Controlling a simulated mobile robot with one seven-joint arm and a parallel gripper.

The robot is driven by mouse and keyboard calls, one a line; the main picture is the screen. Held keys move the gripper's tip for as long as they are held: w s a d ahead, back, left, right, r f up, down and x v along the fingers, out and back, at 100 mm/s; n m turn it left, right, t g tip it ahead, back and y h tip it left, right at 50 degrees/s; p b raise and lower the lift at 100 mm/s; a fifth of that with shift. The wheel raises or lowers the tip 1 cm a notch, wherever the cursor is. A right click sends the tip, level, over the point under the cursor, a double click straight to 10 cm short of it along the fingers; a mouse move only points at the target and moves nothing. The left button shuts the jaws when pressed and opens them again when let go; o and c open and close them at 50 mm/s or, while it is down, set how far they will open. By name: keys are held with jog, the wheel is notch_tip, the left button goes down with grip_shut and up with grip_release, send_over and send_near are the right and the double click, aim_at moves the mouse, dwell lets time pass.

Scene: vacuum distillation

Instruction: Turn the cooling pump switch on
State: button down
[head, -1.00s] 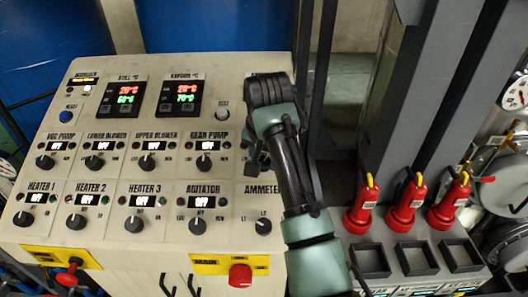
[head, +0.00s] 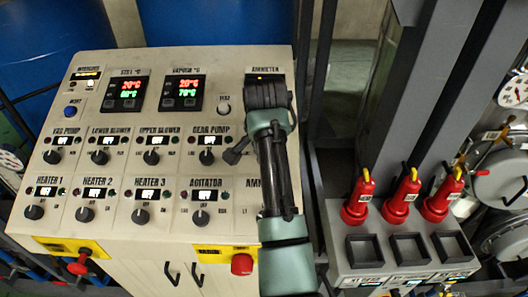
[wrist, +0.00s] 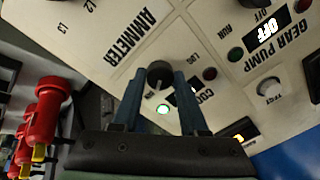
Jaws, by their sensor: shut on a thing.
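The cooling pump switch is a dark round knob (wrist: 159,73) on the slanted control panel, seen in the wrist view. My gripper (wrist: 161,84) is shut on this knob, one blue-grey finger on each side. A lamp (wrist: 163,109) between the fingers glows green, and a red lamp (wrist: 209,73) beside the knob looks dim. The label starting "COO" and its display are partly covered by a finger. In the head view my arm hides the knob.
The gear pump knob (head: 207,157) is just left of my arm on the cream panel (head: 230,235). A red knob (head: 242,264) sits below. Several red handles with yellow tips, including one (head: 357,200), stand at right over a grey box (head: 330,230).

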jog(key=shift+c, duration=2.2)
grip_release()
jog(key=v, duration=1.3)
jog(key=shift+p, duration=0.3)
jog(key=shift+d, duration=0.1)
